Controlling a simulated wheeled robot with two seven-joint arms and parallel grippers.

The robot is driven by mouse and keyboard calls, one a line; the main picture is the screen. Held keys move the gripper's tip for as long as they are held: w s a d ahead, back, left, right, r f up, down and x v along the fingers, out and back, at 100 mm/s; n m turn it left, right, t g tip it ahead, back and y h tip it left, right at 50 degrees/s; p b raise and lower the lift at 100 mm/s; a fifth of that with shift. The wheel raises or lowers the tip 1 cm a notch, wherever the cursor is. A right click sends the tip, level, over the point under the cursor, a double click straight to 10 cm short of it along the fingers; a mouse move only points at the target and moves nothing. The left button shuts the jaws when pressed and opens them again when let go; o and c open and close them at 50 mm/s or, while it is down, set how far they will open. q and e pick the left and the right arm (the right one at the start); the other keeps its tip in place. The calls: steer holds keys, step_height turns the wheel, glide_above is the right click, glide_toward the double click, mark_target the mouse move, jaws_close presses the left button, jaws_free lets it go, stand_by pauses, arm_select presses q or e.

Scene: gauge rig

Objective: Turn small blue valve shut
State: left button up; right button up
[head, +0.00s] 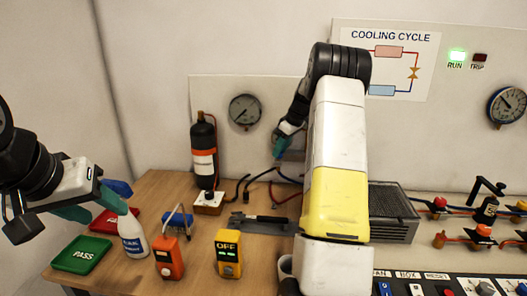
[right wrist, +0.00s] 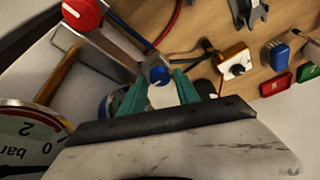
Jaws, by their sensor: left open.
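The small blue valve knob (right wrist: 158,76) shows in the right wrist view, on a metal manifold body. My right gripper (right wrist: 160,84) has its teal fingers on either side of the knob, apart, with the knob near the tips. In the head view the right gripper (head: 283,142) is by the back panel, and my own arm hides most of the manifold. My left gripper (head: 95,205) is open and empty, above the left side of the bench near a white bottle (head: 133,238).
A red knob (right wrist: 83,12) and a pressure gauge (right wrist: 30,140) are close to the right gripper. Hoses and a black cylinder (head: 204,155) stand left of it.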

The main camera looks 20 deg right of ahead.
steer(key=shift+w+a+f, duration=0.1)
steer(key=shift+f, duration=0.35)
jaws_close()
